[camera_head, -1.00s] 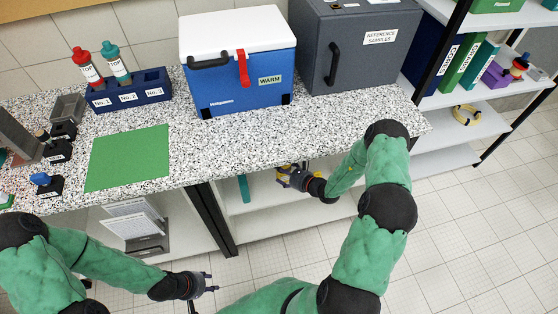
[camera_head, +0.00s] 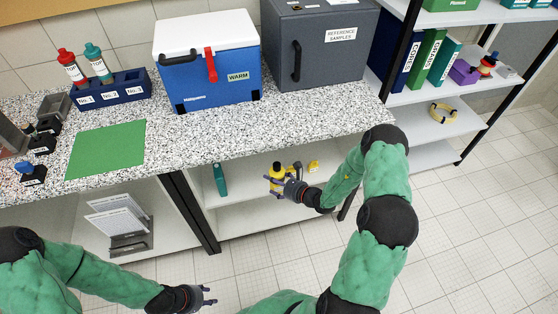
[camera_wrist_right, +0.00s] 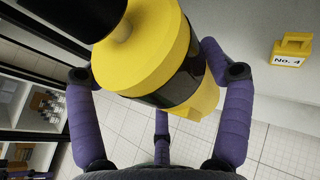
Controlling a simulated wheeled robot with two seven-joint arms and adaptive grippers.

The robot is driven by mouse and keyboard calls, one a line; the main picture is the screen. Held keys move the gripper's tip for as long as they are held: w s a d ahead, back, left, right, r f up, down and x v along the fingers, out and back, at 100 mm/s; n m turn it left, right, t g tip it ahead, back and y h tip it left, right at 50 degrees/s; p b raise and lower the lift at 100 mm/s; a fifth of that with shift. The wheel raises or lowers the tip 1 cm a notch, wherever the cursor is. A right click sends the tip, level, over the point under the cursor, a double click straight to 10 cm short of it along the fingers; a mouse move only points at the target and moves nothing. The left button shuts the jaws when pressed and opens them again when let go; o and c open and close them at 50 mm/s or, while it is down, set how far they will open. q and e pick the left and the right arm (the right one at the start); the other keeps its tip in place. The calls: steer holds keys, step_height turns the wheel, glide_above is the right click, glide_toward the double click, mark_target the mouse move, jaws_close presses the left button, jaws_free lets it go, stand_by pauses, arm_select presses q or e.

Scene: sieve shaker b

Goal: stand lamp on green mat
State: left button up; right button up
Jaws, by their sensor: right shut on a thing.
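The lamp (camera_head: 276,169) is yellow and black. My right gripper (camera_head: 275,183) is shut on it in front of the open shelf below the counter. In the right wrist view the lamp (camera_wrist_right: 152,52) fills the upper middle, tilted in the picture, with purple fingers on either side; part of it is cut off by the frame. The green mat (camera_head: 106,150) lies flat and bare on the speckled counter at the left, well away from the lamp. My left gripper (camera_head: 209,296) is open and empty, low over the floor.
On the counter stand a bottle rack (camera_head: 112,93), a blue cooler (camera_head: 207,85) and a grey cabinet (camera_head: 330,50). Small dark blocks (camera_head: 32,173) sit left of the mat. A yellow No. 4 block (camera_wrist_right: 291,50) is near the lamp. The counter's front is clear.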

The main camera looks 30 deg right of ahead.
steer(key=s+a+r+n+y, duration=0.1)
steer(key=s+a+r, duration=0.2)
steer(key=a+r, duration=0.8)
step_height(320, 180, up, 3)
steer(key=shift+r+g+y, duration=0.15)
steer(key=shift+g+y, duration=0.15)
steer(key=shift+g, duration=0.1)
steer(key=shift+a, duration=0.15)
